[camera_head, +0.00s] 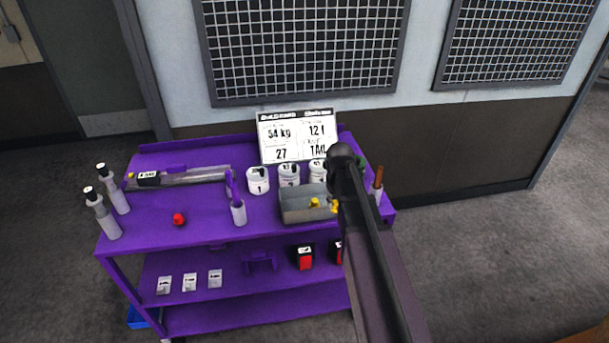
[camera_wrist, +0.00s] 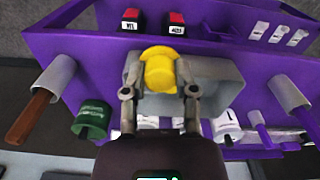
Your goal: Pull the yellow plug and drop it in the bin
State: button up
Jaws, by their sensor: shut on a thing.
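The yellow plug (camera_wrist: 160,74) sits between the fingertips of my gripper (camera_wrist: 159,90), which is shut on it. In the wrist view it is over the grey metal bin (camera_wrist: 222,72). In the head view the bin (camera_head: 297,217) stands on the purple cart's top, right of the middle. A yellow piece (camera_head: 335,207) shows at the bin's right side by my gripper, and another yellow piece (camera_head: 314,203) shows against the bin's inside. I cannot tell whether these are separate things. My arm hides part of the bin's right side.
White numbered tubs (camera_head: 258,181) and a sign (camera_head: 297,136) stand behind the bin. A white holder (camera_head: 239,214) is to its left. A red knob (camera_head: 179,219) and bottles (camera_head: 105,214) are further left. A brown-handled tool (camera_head: 378,178) stands right.

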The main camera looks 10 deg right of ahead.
jog(key=shift+w+a, duration=0.1)
jog(key=shift+w, duration=0.05)
jog(key=w+a+n, duration=0.3)
jog(key=w+n, duration=0.4)
jog(key=n, duration=0.5)
jog(key=w+a+n, duration=0.3)
jog(key=w+n, duration=0.4)
jog(key=n, duration=0.6)
jog(key=shift+w+a+r, duration=0.15)
jog(key=shift+w+r, duration=0.05)
jog(key=shift+f, duration=0.1)
jog(key=shift+f+b, duration=2.8)
jog(key=shift+f, duration=0.1)
jog(key=o, duration=1)
